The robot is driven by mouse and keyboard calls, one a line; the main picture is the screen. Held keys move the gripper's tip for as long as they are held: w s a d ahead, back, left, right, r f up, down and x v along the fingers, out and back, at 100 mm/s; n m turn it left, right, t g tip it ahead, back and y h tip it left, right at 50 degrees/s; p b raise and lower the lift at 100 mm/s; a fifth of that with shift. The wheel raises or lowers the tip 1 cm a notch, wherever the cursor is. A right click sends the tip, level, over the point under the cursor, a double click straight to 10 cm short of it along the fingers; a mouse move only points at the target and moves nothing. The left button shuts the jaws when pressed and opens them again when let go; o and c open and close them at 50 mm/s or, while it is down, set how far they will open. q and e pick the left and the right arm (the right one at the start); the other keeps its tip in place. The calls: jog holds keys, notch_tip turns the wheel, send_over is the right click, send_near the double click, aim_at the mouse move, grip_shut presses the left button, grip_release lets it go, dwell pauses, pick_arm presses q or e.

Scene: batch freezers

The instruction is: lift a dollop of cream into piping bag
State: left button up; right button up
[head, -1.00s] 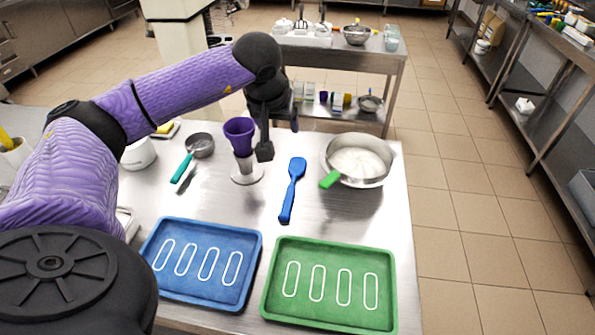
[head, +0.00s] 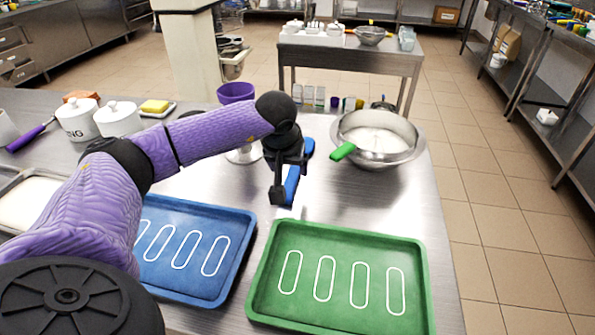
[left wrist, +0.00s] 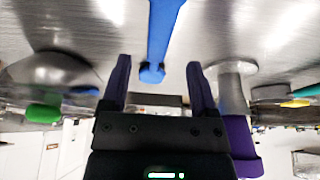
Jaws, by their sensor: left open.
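A blue spatula (head: 292,184) lies on the steel table, partly hidden by my left gripper (head: 283,190). My left gripper is open and empty. In the left wrist view, the spatula's handle end (left wrist: 152,72) shows between the two open fingers (left wrist: 158,65), with no visible contact. My right gripper is out of view.
A blue tray (head: 243,255) and a green tray (head: 340,229), both with white outlines, lie at the front. White pots (head: 118,118) and a yellow block (head: 155,106) stand at the left. The table's right edge is near the bowl. A second table (head: 350,55) stands behind.

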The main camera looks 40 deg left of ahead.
aim_at(292, 177)
pick_arm(q)
jog(key=b+x, duration=0.1)
jog(key=x, duration=0.3)
jog(key=shift+w+f, duration=0.15)
jog(key=shift+f, duration=0.15)
jog(key=shift+r, duration=0.1)
grip_shut()
